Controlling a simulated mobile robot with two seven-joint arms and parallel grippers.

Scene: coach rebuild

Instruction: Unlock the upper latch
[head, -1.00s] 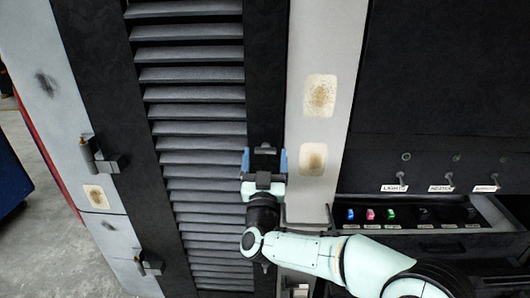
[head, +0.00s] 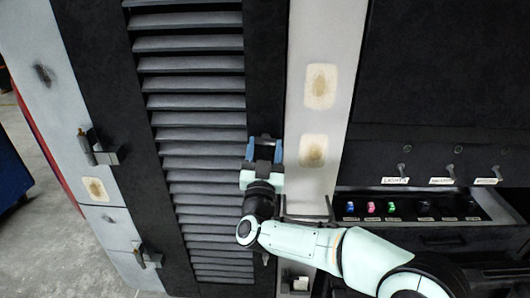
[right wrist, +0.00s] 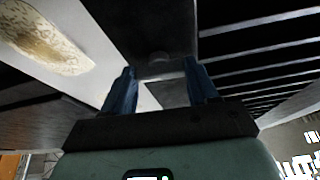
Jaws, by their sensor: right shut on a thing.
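The upper latch (head: 265,141) is a small dark grey piece on the black strip at the right edge of the louvred door (head: 195,104). My right gripper (head: 264,150) is upright in front of it, with one blue finger on each side, shut on the latch. In the right wrist view, my gripper's fingers (right wrist: 161,88) stand on both sides of the latch's dark grey body (right wrist: 160,68). The fingers hide part of it, and I cannot tell which way it is turned. A lower latch (head: 265,258) shows partly behind my right arm. My left gripper is not in view.
Right of the strip is a pale post (head: 319,120) with two rusty patches. Beyond it, a dark panel has labelled switches (head: 406,168) above an open tray (head: 341,196) with coloured pieces. Hinge-like brackets (head: 103,154) stick out on the left.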

